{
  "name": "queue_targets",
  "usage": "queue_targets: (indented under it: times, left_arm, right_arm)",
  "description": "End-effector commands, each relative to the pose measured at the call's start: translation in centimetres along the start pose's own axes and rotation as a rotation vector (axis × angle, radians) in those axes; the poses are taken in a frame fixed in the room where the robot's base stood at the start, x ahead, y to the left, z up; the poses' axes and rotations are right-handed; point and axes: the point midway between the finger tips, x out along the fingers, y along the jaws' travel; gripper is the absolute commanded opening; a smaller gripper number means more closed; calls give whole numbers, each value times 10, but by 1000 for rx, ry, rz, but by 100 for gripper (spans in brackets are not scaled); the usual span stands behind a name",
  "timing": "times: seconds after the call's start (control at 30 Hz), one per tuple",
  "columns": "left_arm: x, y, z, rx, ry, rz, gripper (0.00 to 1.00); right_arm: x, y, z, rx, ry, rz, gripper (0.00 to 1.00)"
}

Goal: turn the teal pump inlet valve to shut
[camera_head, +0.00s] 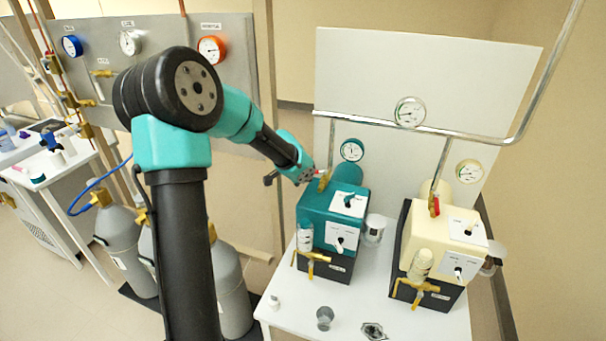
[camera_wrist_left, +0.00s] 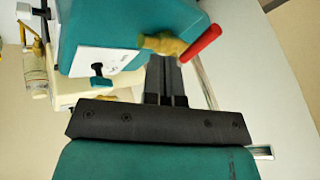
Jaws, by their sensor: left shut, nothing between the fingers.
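The teal pump (camera_head: 330,213) stands on the white bench. Its inlet valve (camera_head: 324,181) is a brass body with a red lever, on the pipe at the pump's back left. In the left wrist view the brass valve (camera_wrist_left: 165,44) lies just beyond my fingertips, and its red lever (camera_wrist_left: 201,46) slants up to the right. My left gripper (camera_wrist_left: 166,62) is shut and empty, its fingertips at or just under the brass body; I cannot tell whether they touch. In the head view my wrist hides the fingers. My right gripper is not in view.
A cream pump (camera_head: 443,240) with a similar red-handled valve (camera_head: 435,205) stands to the right. Metal pipes (camera_head: 380,128) and a gauge (camera_head: 410,112) run above the pumps. Grey gas cylinders (camera_head: 122,243) stand at left. Small items, including a cup (camera_head: 325,317), lie on the bench front.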

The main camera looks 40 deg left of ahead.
Motion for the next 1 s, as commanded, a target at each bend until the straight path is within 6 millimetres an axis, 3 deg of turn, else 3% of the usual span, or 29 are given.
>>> queue_targets:
  times: [0.17,1.0]
  left_arm:
    - [9,1,0,0,2,3,0]
    - [31,-32,3,0,1,1,0]
  right_arm:
    - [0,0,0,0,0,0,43]
    - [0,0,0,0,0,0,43]
